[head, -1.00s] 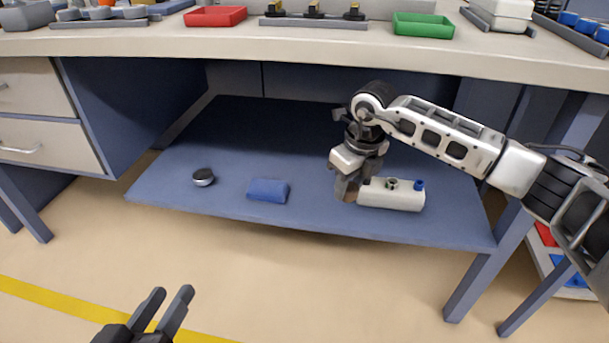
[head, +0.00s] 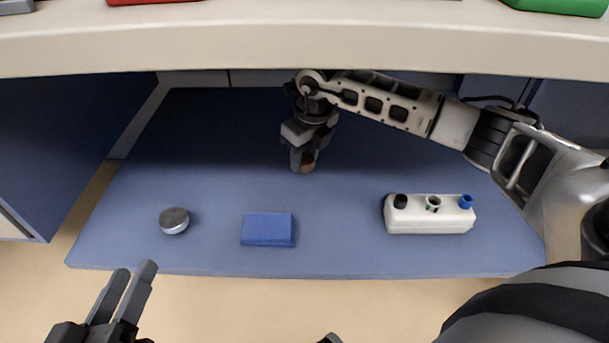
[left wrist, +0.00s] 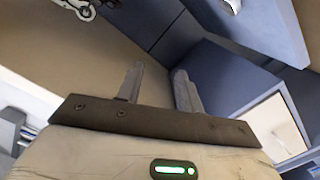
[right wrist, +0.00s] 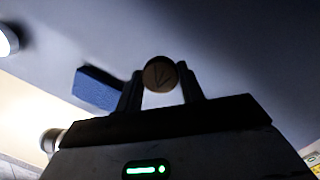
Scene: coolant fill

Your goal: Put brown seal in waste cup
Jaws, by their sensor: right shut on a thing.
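My right gripper (head: 304,168) is shut on the brown seal (right wrist: 160,74), a small round brown disc held between the fingertips in the right wrist view. In the head view only a brownish bit of the seal (head: 307,168) shows at the fingertips, over the middle of the blue shelf. My left gripper (head: 134,270) is open and empty in front of the shelf; its two parted fingers also show in the left wrist view (left wrist: 158,72). I see no clear waste cup. A low silver round thing (head: 174,221) lies at the shelf's left; I cannot tell whether it is a cup or a cap.
A blue block (head: 267,230) lies front middle on the shelf (head: 340,250). A white tank (head: 430,219) with a black cap, an open neck and a blue cap stands at the right. The shelf's back left is clear.

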